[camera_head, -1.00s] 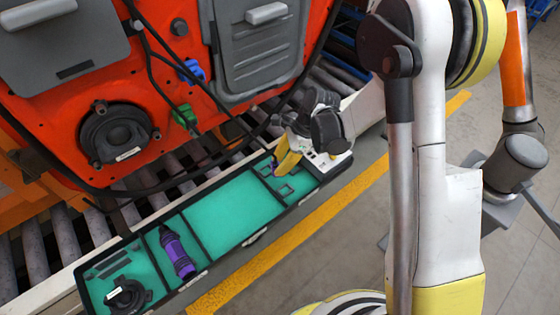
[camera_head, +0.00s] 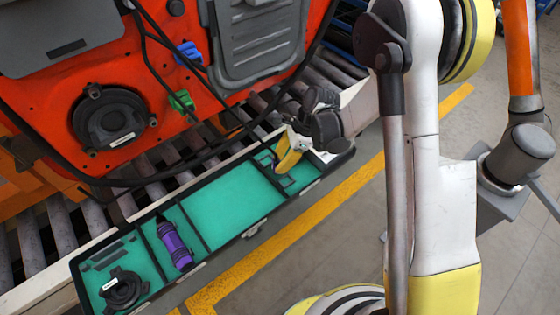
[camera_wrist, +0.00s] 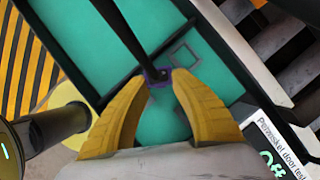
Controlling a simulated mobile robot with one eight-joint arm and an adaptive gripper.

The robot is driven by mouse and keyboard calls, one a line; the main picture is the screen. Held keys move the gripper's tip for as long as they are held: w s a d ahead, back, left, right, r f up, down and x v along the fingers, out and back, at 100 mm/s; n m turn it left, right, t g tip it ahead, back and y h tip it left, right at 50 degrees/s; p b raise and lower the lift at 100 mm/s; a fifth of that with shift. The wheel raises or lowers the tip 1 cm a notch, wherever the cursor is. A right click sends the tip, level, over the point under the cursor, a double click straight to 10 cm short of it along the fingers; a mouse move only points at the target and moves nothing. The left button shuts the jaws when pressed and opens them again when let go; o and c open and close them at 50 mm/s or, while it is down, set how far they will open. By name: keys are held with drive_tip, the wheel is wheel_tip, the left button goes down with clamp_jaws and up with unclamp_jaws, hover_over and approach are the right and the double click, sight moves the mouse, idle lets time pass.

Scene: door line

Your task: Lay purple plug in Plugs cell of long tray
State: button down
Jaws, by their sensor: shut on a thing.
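My gripper (camera_wrist: 161,78) is shut on the purple plug (camera_wrist: 157,74), a small purple piece between its yellow fingertips, mostly hidden by them. In the head view my gripper (camera_head: 279,169) is over the right part of the long tray (camera_head: 232,246), a black frame with a green floor. Raised dark outlines (camera_head: 287,183) mark that cell; a square outline shows in the wrist view (camera_wrist: 184,56). A black divider (camera_wrist: 128,38) runs close to the fingertips. I cannot tell whether the plug touches the floor.
The tray's left cells hold a black round speaker (camera_head: 123,289) and a purple cylinder (camera_head: 174,246). The large middle cell (camera_head: 233,205) is empty. A red door (camera_head: 50,110) with hanging black cables, a blue connector (camera_head: 188,53) and a green connector (camera_head: 181,100) stands behind, above conveyor rollers (camera_head: 62,225).

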drive_tip(key=shift+f, duration=0.25)
drive_tip(key=c, duration=1.1)
unclamp_jaws()
